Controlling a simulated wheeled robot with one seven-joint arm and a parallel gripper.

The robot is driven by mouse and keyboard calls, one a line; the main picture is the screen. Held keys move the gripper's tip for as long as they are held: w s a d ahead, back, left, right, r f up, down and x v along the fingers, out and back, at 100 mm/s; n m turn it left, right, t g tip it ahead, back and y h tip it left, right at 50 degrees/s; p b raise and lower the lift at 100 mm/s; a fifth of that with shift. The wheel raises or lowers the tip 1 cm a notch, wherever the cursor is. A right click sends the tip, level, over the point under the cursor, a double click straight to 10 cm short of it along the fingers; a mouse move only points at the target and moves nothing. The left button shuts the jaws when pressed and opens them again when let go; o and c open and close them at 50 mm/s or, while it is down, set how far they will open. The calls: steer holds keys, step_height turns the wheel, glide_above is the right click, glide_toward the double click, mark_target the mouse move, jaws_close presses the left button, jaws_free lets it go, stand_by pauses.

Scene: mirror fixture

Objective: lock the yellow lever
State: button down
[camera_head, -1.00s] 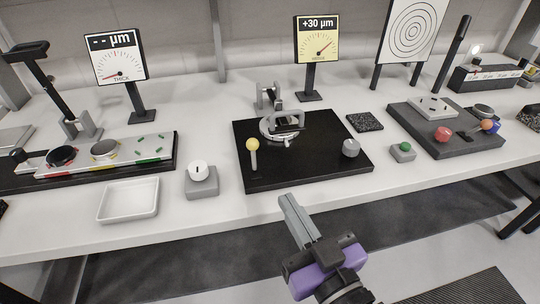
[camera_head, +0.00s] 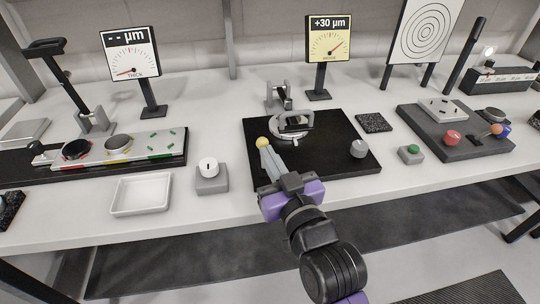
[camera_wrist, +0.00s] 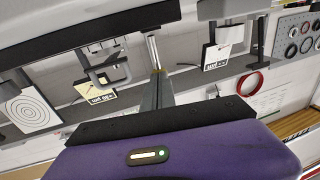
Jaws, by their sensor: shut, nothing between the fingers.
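The yellow lever's round knob (camera_head: 262,142) shows at the left part of the black plate (camera_head: 330,158) in the head view. Its stem is hidden behind my fingers there. My gripper (camera_head: 264,151) is shut and empty, with its fingertips right at the lever, just below the knob in the picture. I cannot tell whether they touch it. In the wrist view my fingers (camera_wrist: 157,90) point at a pale metal rod (camera_wrist: 153,50), which looks like the lever's stem.
A clamp-like mirror mount (camera_head: 293,124) stands behind the lever on the plate. A grey knob (camera_head: 358,149) is at the plate's right. A dial reading +30 µm (camera_head: 329,40) stands behind. A white tray (camera_head: 141,195) and a white-topped knob box (camera_head: 211,178) lie left.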

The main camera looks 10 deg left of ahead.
steer(key=shift+w+r+p, duration=0.15)
steer(key=shift+r+p, duration=0.25)
steer(key=shift+p, duration=0.65)
steer(key=p, duration=0.1)
steer(key=g+p, duration=0.1)
steer(key=p, duration=0.1)
steer(key=shift+w+a+r+h+p, duration=0.15)
steer(key=shift+w+r+h+p, duration=0.1)
steer(key=shift+w+h+p, duration=0.05)
steer(key=w+g+p, duration=0.1)
steer(key=p, duration=0.3)
steer(key=shift+a+g+h, duration=0.1)
steer(key=shift+g+h, duration=0.2)
steer(key=shift+w+f+m+g+p, duration=0.2)
steer(key=shift+f+m+g+p, duration=0.15)
steer(key=shift+p, duration=0.7)
steer(key=shift+s, duration=0.15)
steer(key=shift+s+f, duration=0.3)
steer(key=shift+s, duration=0.2)
